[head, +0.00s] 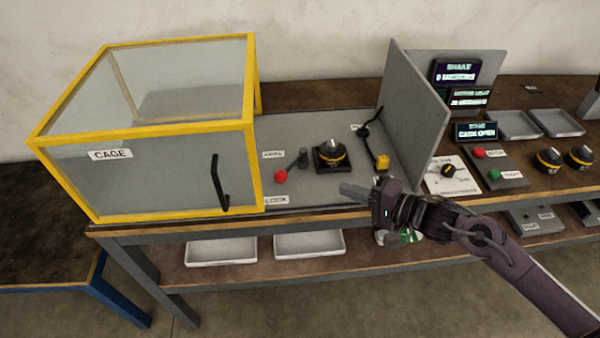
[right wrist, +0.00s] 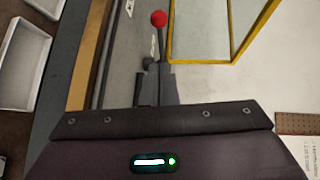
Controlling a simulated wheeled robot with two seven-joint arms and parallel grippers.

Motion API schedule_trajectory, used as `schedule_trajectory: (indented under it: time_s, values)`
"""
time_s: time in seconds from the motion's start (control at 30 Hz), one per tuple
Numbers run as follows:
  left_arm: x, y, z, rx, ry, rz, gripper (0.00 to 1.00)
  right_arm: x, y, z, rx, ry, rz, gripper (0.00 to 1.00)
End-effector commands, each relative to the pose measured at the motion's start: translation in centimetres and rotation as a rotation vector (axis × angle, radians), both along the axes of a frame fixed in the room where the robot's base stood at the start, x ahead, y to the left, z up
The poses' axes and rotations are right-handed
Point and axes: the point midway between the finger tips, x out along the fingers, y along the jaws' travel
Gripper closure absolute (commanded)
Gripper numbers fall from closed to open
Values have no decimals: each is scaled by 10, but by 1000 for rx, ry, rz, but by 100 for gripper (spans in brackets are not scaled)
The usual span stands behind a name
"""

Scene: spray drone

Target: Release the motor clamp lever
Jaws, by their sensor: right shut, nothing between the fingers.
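The clamp lever, a grey arm with a red ball knob (head: 280,176), slants down-left from a small dark pivot (head: 303,158) on the grey bench plate. My right gripper (head: 345,189) is shut and empty at the plate's front edge, pointing left, apart from the knob. In the right wrist view, the red knob (right wrist: 159,18) shows beyond the shut fingertips (right wrist: 155,75), which hide the lever's lower part. My left gripper is not in view.
A yellow-framed clear cage (head: 140,120) with a black handle stands left of the lever. A LOCK label (head: 277,200) lies in front of the knob. A cable with a yellow connector (head: 382,162) and an upright grey panel (head: 412,110) stand right. White trays (head: 309,244) sit below.

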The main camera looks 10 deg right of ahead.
Motion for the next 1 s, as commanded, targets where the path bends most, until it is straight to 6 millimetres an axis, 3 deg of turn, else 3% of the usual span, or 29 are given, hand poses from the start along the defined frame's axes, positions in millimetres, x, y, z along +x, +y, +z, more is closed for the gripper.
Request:
schedule_trajectory:
  time_s: [0.27,0.7,1.0]
  values:
    - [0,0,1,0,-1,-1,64,24,23,-4,3,-4,-1,100]
    - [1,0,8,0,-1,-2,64,81,81,-20,1,-3,0,100]
    - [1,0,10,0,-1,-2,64,95,96,-27,-2,-2,-1,100]
